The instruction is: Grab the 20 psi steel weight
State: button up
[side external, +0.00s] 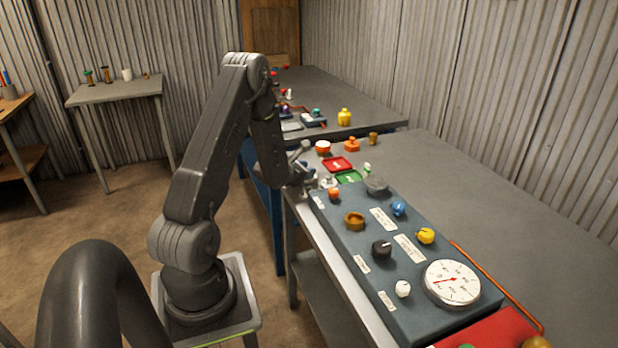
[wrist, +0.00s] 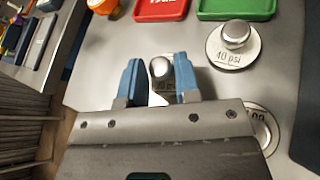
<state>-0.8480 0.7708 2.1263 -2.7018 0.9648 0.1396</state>
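A steel weight with a shiny round knob (wrist: 160,69) shows between my fingertips in the wrist view. My gripper (wrist: 160,80) has blue fingers, set apart on either side of the knob. Slim gaps show beside the knob, so I see no firm contact. In the side view my gripper (side external: 308,182) is low at the table's near edge, and the weight there is too small to make out.
A disc weight marked 40 psi (wrist: 236,42) lies to the right, with another disc weight (wrist: 262,128) partly hidden beside my gripper. A red tray (wrist: 160,8) and a green tray (wrist: 236,8) are beyond. The blue-grey gauge panel (side external: 335,220) stands close by.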

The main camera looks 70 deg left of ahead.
jog(key=shift+w, duration=0.1)
grip_shut()
